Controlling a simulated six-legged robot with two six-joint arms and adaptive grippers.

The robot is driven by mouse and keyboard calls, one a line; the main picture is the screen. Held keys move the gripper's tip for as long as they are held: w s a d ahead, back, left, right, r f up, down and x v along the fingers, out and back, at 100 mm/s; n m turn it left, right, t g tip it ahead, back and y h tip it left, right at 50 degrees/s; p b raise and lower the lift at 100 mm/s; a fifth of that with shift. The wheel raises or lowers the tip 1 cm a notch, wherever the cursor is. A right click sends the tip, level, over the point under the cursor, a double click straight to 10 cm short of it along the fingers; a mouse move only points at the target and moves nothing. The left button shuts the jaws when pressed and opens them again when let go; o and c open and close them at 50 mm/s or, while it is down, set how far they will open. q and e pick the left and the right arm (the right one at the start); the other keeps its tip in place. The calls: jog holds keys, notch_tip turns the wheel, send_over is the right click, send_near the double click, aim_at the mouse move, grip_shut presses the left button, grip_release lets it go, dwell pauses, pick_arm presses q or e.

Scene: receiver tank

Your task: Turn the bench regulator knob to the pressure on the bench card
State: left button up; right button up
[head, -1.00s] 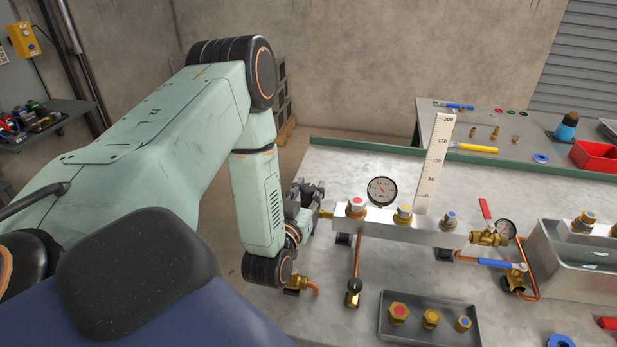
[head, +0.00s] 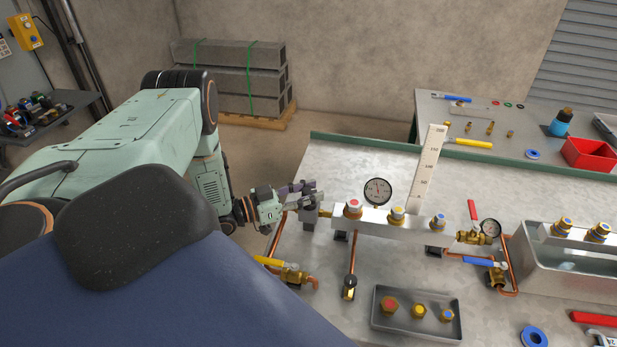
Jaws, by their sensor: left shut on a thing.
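My left gripper (head: 304,196) is at the left end of the grey metal manifold (head: 372,224). It is shut on a small part beside the manifold's brass end fitting (head: 324,214); the fingers hide most of that part, so I cannot tell for sure that it is the regulator knob. A round pressure gauge (head: 377,191) stands behind the manifold; its reading is too small to tell. A tall white scale card (head: 428,168) with numbers up to 200 stands behind it. A black knob (head: 350,282) tops a small brass valve in front. My right gripper is not in view.
Red, yellow and blue topped fittings line the manifold. A grey tray (head: 400,325) with capped brass fittings lies in front. A yellow-handled valve (head: 285,272) sits below my gripper. A water tank (head: 570,280) and a red-handled valve (head: 475,225) are at the right.

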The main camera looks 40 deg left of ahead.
pick_arm(q)
jog(key=m+g+h+b, duration=0.1)
jog(key=m+g+h, duration=0.1)
jog(key=h, duration=0.1)
jog(key=shift+a+f+m, duration=0.1)
jog(key=shift+f+m, duration=0.05)
jog(key=shift+m, duration=0.15)
jog(key=shift+m+g+h+b, duration=0.6)
jog(key=shift+m+g+h, duration=0.4)
jog(key=shift+g+h, duration=0.3)
jog(key=shift+h, duration=0.3)
jog(key=o, duration=1.2)
jog(key=shift+w, duration=0.1)
jog(key=v, duration=1.2)
